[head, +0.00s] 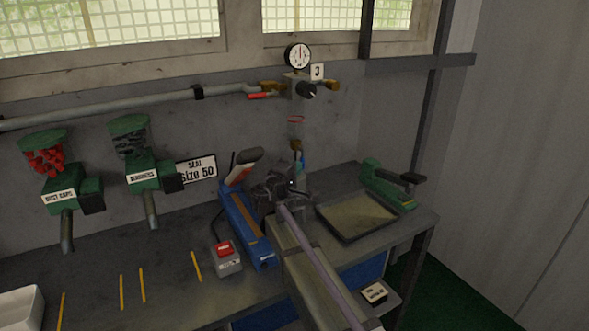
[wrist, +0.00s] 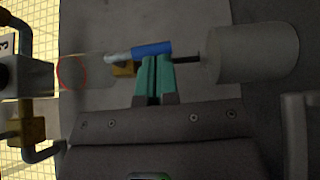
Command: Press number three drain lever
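The number three valve block (head: 297,86) hangs on the wall pipe beside the "3" card (head: 317,71). Below it is a clear bowl (wrist: 85,70) with a red line, then a brass fitting (wrist: 122,69). The blue drain lever (wrist: 151,48) is at the fitting in the wrist view; it is small in the head view (head: 301,160). My gripper (wrist: 154,62) has its teal fingers together, with nothing visible between them. The tips meet the lever's edge in the picture; I cannot tell whether they touch it. In the head view my gripper (head: 282,187) is partly hidden.
A grey cylinder (wrist: 252,53) stands below the dark drain tube (wrist: 186,57). On the bench are a blue tool (head: 243,222), a red-button box (head: 226,258), a shallow tray (head: 393,207) and a green tool (head: 385,182). Two green dispensers (head: 62,196) (head: 145,174) are at left.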

